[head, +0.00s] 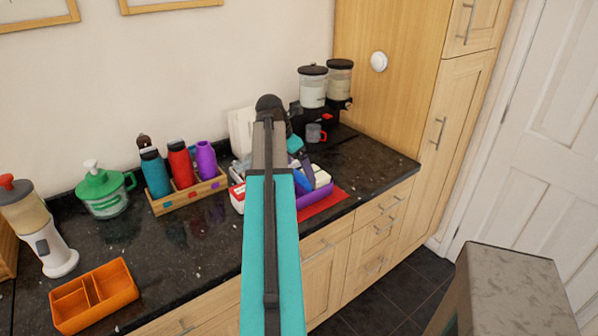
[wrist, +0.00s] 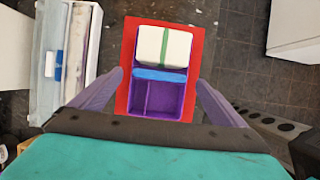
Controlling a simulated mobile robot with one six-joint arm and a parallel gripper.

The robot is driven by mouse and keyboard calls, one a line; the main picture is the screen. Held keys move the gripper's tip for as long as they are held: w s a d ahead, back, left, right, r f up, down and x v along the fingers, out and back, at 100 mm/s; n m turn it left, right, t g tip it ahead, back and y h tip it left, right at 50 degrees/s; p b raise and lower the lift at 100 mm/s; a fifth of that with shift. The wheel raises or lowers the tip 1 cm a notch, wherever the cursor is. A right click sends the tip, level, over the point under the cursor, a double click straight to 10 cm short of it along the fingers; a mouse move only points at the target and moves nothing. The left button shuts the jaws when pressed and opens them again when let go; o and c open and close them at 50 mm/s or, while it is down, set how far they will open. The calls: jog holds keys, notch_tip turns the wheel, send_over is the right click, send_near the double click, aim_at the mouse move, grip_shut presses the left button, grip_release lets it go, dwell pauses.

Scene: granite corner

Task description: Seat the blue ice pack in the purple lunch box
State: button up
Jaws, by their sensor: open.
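The purple lunch box (wrist: 166,99) rests on a red mat (wrist: 125,104) on the counter; it also shows in the head view (head: 318,195), partly behind my arm. The blue ice pack (wrist: 160,74) shows as a narrow strip across the middle of the box, beside a white item with a green band (wrist: 153,47) in the far compartment. The ice pack also shows in the head view (head: 302,181). The near compartments look empty. My gripper (wrist: 160,77) is open above the box, one finger on each side of the ice pack, apparently not touching it. How deep the pack sits is unclear.
A wooden rack (head: 190,196) with several bottles stands left of the box. An orange divided tray (head: 94,295) is at the front left. A red-handled mug (head: 315,133) and dispensers (head: 313,87) stand behind. The counter between the tray and my arm is clear.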

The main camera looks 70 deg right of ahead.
jog(key=b+v, duration=0.1)
jog(key=v, duration=0.9)
jog(key=shift+b, duration=0.3)
jog(key=shift+s+a, duration=0.1)
dwell(0.5)
